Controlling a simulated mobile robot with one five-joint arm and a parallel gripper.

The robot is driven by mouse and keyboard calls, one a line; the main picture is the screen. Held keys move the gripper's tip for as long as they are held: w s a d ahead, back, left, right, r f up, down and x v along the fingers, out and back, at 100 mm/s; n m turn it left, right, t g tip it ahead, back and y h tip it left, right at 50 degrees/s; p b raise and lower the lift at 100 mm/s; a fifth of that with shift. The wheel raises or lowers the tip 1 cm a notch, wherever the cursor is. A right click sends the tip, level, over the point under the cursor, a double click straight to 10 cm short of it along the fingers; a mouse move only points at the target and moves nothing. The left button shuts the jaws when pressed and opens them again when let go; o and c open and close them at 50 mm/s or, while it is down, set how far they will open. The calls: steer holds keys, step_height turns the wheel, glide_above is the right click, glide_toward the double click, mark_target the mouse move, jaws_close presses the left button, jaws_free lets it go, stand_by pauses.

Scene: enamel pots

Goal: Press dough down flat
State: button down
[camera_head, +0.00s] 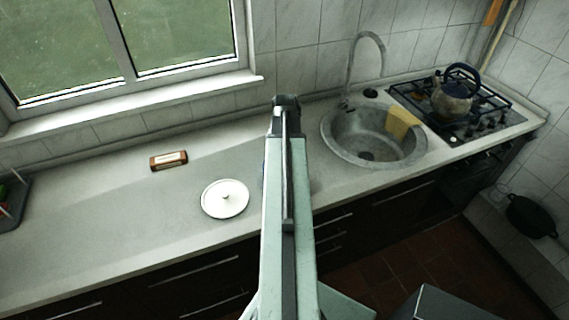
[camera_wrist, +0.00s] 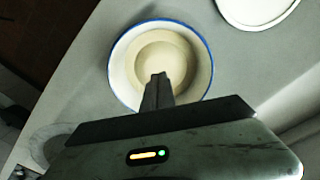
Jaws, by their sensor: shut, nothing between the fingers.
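In the wrist view a white enamel bowl (camera_wrist: 118,65) with a blue rim stands on the counter. A round pale mass of dough (camera_wrist: 165,52) lies inside it. My gripper (camera_wrist: 158,80) is shut and empty, with its fingertips over the near part of the dough. I cannot tell whether the tips touch the dough or hang above it. The fingers hide the dough's near edge. In the head view my own arm hides the bowl and the gripper.
A white lid (camera_head: 225,198) lies left of my arm; it also shows in the wrist view (camera_wrist: 258,8). A small brown box (camera_head: 169,160) lies near the wall. The sink (camera_head: 374,140) and a kettle (camera_head: 453,98) on the stove are to the right. The left counter is mostly clear.

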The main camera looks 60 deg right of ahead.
step_height(320, 180, up, 5)
steer(key=p, duration=0.4)
